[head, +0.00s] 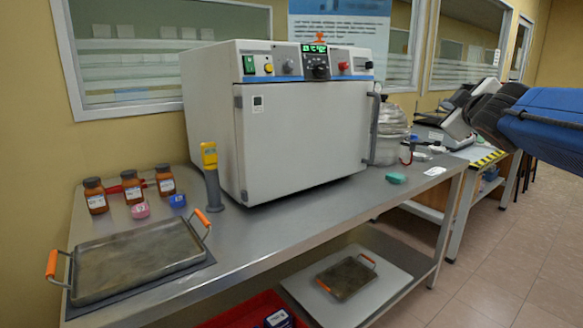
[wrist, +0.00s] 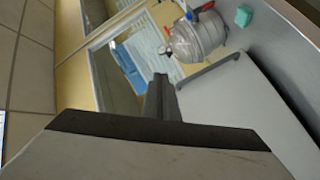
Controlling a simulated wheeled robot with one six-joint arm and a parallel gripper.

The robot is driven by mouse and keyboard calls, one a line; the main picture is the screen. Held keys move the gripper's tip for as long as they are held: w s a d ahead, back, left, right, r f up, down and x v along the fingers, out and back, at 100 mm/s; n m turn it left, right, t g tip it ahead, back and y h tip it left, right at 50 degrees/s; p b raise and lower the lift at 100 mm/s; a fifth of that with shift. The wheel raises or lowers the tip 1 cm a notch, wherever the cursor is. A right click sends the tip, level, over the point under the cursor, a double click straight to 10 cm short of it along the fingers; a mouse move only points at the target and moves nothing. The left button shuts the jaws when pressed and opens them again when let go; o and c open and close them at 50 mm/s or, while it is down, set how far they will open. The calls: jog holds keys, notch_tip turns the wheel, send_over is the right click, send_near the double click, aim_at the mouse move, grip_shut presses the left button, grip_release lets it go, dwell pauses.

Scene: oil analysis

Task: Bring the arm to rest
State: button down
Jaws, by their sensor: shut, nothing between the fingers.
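My arm (head: 545,118) reaches in from the right edge of the head view, blue with dark joints, raised above the floor to the right of the steel bench. I cannot clearly make out the fingertips there. In the wrist view my gripper (wrist: 160,80) points up the picture, its dark fingers together and nothing between them. It touches nothing that I can see.
A white oven (head: 300,130) with a closed door stands on the steel bench (head: 290,225). A metal tray (head: 140,262) with orange handles, several brown bottles (head: 131,187) and a yellow-topped grey stand (head: 211,175) are at left. Floor (head: 490,260) at right is clear.

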jog(key=s+a+f+m+g, duration=0.1)
jog(key=s+f+m+g, duration=0.2)
jog(key=s+f, duration=0.65)
jog(key=s+a+f+m+g, duration=0.1)
jog(key=s+f+m+g, duration=0.4)
jog(key=f, duration=0.7)
jog(key=s+a+f+g+y, duration=0.1)
jog(key=s+a+f, duration=0.3)
jog(key=s+f, duration=0.4)
jog(key=s+a+f+g+y, duration=0.2)
jog(key=s+a+f+g, duration=0.1)
jog(key=s+f, duration=0.6)
jog(key=shift+s+a, duration=0.25)
jog(key=shift+a, duration=0.35)
